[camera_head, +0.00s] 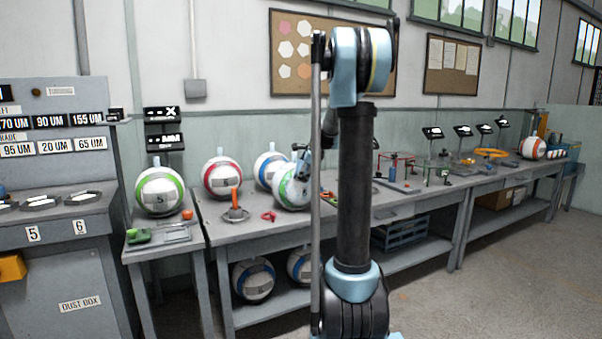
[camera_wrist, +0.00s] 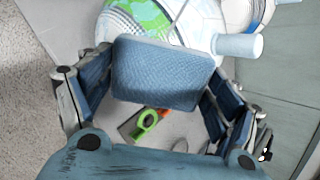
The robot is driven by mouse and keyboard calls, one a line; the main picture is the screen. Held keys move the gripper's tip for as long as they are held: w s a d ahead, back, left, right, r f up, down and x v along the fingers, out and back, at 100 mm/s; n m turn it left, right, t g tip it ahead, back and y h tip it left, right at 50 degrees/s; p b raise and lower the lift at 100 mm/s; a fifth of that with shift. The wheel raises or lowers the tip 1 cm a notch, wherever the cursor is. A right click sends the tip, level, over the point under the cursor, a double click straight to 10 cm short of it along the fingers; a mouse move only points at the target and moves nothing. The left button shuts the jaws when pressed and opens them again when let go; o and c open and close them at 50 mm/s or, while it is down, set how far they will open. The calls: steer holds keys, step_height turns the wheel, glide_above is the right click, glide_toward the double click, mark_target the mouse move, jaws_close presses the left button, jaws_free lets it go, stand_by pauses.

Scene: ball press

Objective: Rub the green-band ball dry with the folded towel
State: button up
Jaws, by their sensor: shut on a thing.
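My gripper is shut on the folded towel (camera_wrist: 163,72), a blue textured pad held between its two fingers in the wrist view. Behind and above the towel is the green-band ball (camera_wrist: 140,14), partly covered by it. I cannot tell whether towel and ball touch. In the head view this ball (camera_head: 288,190) sits on the bench, with my gripper (camera_head: 304,163) at its right side, partly hidden by my arm. A second ball with a green band (camera_head: 160,192) stands on the small table at the left.
A red-band ball (camera_head: 222,178) and a blue-band ball (camera_head: 267,166) stand near the green-band ball. An orange-topped stand (camera_head: 236,208) is in front. A pale blue cylinder (camera_wrist: 238,46) juts beside the ball, and a green loop-shaped tool (camera_wrist: 147,121) lies below.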

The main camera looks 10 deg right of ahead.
steer(key=shift+w+d, duration=0.25)
steer(key=shift+d, duration=0.45)
steer(key=shift+a, duration=0.1)
steer(key=shift+s+a, duration=0.25)
steer(key=shift+a, duration=0.4)
steer(key=shift+s+a, duration=0.2)
steer(key=shift+a, duration=0.45)
steer(key=shift+d, duration=0.15)
steer(key=shift+w+d, duration=0.25)
steer(key=shift+d, duration=0.4)
steer(key=shift+w+d, duration=0.2)
steer(key=shift+d, duration=0.45)
steer(key=shift+a, duration=0.1)
steer(key=shift+a, duration=0.1)
